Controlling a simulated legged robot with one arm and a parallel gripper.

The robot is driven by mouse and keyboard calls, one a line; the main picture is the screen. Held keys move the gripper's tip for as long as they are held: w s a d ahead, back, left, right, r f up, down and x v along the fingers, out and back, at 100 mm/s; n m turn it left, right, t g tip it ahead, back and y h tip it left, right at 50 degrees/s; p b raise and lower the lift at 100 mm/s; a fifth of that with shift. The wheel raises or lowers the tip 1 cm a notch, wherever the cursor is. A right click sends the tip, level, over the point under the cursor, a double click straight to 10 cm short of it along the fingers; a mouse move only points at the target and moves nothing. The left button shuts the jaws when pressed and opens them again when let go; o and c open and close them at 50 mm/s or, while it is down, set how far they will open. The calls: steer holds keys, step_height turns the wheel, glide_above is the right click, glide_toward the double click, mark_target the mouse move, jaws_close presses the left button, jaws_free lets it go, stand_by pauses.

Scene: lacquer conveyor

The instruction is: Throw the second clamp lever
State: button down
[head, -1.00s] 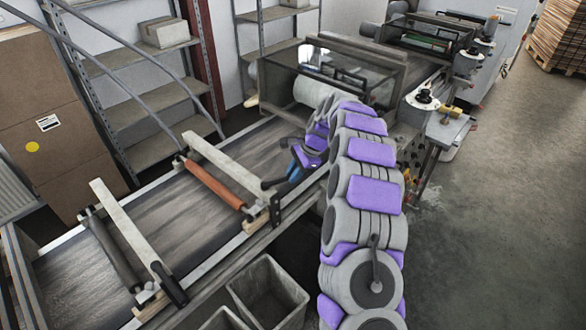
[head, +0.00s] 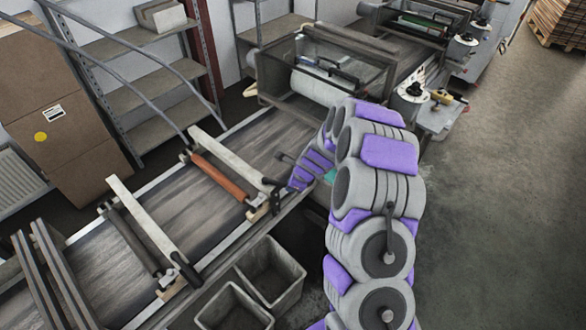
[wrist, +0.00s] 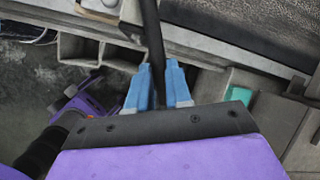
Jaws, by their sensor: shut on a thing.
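A pale bar (head: 232,158) with an orange-red roller (head: 218,176) crosses the conveyor belt. At its near end is a black clamp lever (head: 269,187), beside my gripper (head: 285,178). In the wrist view, my gripper (wrist: 157,92) has its blue fingers closed on either side of a dark lever shaft (wrist: 151,38), which runs up out of the picture. My arm and purple wrist partly hide this contact in the head view. A second pale bar (head: 142,220), with a dark roller (head: 130,236), lies nearer, with its own black lever (head: 186,272) at its near end.
Two grey bins (head: 270,270) stand below the belt's near side. A glass-fronted machine (head: 320,72) with a pale roll stands at the belt's far end. Shelving (head: 140,95) and brown boxes (head: 45,110) line the back left. The floor (head: 510,200) at right is open.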

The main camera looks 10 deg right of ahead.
steer(key=shift+s+a+r+m+t+h+p, duration=0.15)
steer(key=shift+s+a+m+h+p, duration=0.3)
steer(key=shift+m+p, duration=0.35)
steer(key=shift+s+a+f+m+t+h+p, duration=0.1)
steer(key=shift+s+a+m+t+h+p, duration=0.1)
steer(key=shift+s+a+m+p, duration=0.5)
steer(key=shift+s+a+r+m+t+h+p, duration=0.15)
steer(key=shift+s+a+m+h+p, duration=0.2)
steer(key=shift+m+p, duration=0.55)
steer(key=shift+f, duration=0.1)
steer(key=c, duration=1.4)
jaws_free()
steer(key=o, duration=0.3)
steer(key=shift+a, duration=0.2)
steer(key=shift+o, duration=0.2)
steer(key=p+v, duration=0.1)
steer(key=v, duration=1.6)
steer(key=shift+a, duration=0.15)
